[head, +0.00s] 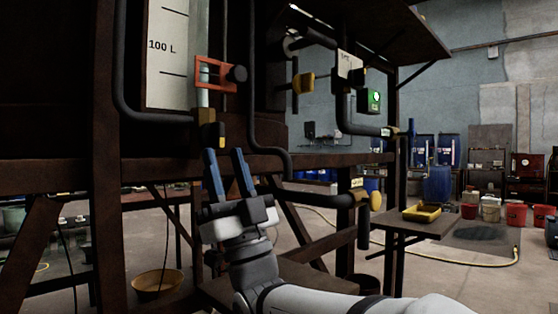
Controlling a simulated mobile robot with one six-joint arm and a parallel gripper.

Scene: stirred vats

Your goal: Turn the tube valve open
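A pale sight tube (202,97) runs down beside a white scale plate (167,60) marked 100 L. At its foot is a small valve with a dark yellow part (221,130), which I take for the tube valve; its handle angle is too small and dark to read. My gripper (224,153) points up just below this valve, with its two blue fingers spread apart and nothing between them. The left fingertip shows close under the valve; I cannot tell whether it touches.
A brown frame post (104,200) stands left. A side table (420,226) holds a yellow tray (422,212).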

